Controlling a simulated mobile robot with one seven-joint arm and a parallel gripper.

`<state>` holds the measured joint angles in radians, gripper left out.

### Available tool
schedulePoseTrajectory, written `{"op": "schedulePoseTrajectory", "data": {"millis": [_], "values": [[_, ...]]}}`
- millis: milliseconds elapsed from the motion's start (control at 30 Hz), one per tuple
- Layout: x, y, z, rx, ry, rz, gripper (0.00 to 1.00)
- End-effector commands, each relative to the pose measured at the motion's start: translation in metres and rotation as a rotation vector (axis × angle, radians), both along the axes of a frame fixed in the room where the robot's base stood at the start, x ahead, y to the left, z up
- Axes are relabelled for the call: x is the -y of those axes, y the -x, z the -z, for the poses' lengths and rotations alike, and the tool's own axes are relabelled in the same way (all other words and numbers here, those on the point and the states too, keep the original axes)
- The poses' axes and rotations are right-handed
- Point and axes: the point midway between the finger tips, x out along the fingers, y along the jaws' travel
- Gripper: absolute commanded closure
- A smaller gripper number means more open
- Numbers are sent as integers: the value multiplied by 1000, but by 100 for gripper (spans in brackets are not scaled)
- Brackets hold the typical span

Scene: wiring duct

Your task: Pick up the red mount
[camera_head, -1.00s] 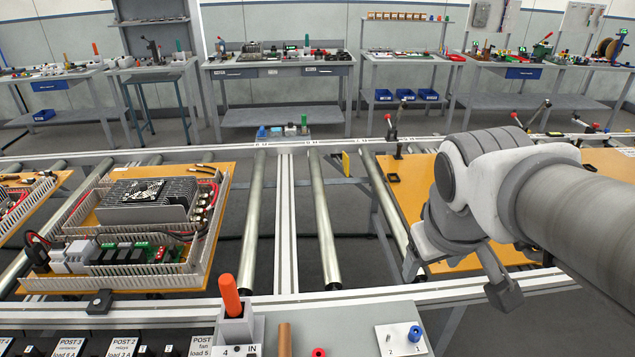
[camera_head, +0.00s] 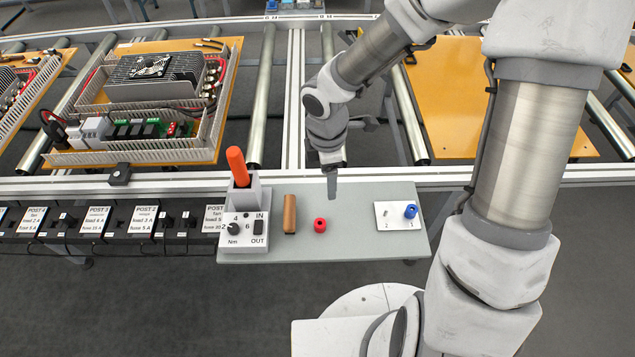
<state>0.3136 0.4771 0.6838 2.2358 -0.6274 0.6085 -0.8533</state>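The red mount (camera_head: 320,225) is a small red ring-like piece with a dark hole in its top. It stands on the grey shelf (camera_head: 355,240), between a brown block and a white plate. My gripper (camera_head: 332,190) points down just behind the red mount and slightly to its right, apart from it. I see its fingers nearly edge-on, so the gap between them does not show. Nothing is visibly held at the tip.
The brown block (camera_head: 290,214) stands left of the mount. Further left is a control box (camera_head: 243,228) with an orange-handled tool (camera_head: 237,167). Behind is the roller conveyor (camera_head: 258,115).

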Motion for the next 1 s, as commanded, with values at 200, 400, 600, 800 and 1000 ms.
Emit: {"op": "schedulePoseTrajectory", "data": {"millis": [200,400,600,800,1000], "values": [[-16,4,19,-27,-42,-101,29],[-16,6,56,-32,-42,-104,29],[-16,6,100,-31,-41,-103,29],[-16,5,131,-29,-42,-102,29],[-15,5,142,-28,-41,-101,29]]}}
